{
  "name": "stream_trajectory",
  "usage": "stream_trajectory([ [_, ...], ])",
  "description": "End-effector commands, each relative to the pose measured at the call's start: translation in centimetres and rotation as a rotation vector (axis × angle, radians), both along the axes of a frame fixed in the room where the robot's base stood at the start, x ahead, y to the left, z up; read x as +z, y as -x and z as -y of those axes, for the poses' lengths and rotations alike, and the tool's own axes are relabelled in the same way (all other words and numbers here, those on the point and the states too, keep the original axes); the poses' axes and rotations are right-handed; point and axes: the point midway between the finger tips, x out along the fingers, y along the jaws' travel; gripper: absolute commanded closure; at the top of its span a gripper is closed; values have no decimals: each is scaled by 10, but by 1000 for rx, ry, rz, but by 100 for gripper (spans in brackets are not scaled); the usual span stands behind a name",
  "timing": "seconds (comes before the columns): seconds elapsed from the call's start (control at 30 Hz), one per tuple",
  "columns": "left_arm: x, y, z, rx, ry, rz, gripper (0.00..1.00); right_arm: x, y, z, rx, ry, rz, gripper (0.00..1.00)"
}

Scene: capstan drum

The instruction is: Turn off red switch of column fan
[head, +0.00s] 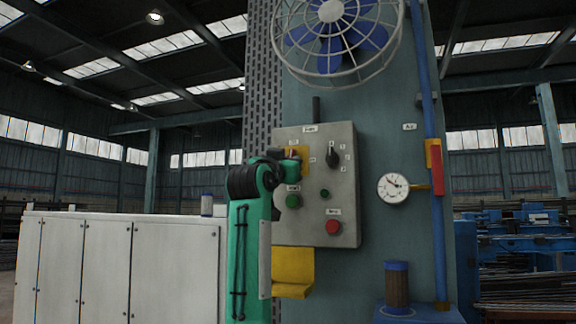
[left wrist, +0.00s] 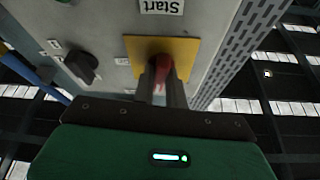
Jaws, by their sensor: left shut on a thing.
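The red switch (left wrist: 162,64) sits on a yellow plate (left wrist: 186,50) on the grey control panel (head: 320,215), under the column fan (head: 333,35). In the left wrist view, which shows the panel upside down, my left gripper (left wrist: 163,80) is shut on the red switch handle, with one finger on each side. In the head view my green left arm comes up in front of the panel, and its wrist hides most of the switch and part of the yellow plate (head: 304,160). My right gripper is in neither view.
The panel also carries a black rotary knob (head: 333,158), a green button (head: 292,201) and a red button (head: 333,227). A gauge (head: 393,188) and a blue pipe (head: 430,90) are to the right. White cabinets (head: 110,265) stand left. A yellow box (head: 293,270) is below.

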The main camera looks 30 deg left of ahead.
Motion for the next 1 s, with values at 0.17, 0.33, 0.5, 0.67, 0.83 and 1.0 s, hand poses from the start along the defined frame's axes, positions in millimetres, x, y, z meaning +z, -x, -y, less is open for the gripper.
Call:
stream_trajectory([
  [0.17, -3, -2, 1, -1, 93, 17, 100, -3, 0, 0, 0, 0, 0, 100],
  [0.33, -2, -2, 1, -1, 149, 30, 100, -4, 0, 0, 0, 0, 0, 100],
  [0.5, -2, -2, 1, -1, 173, 36, 100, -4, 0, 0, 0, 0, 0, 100],
  [0.67, -2, -2, 1, 0, 179, 38, 100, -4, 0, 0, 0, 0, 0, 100],
  [0.83, -2, -1, 1, -1, 178, 38, 100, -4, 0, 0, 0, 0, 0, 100],
  [1.0, -1, -1, 1, -1, 178, 38, 69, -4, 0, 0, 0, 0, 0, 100],
])
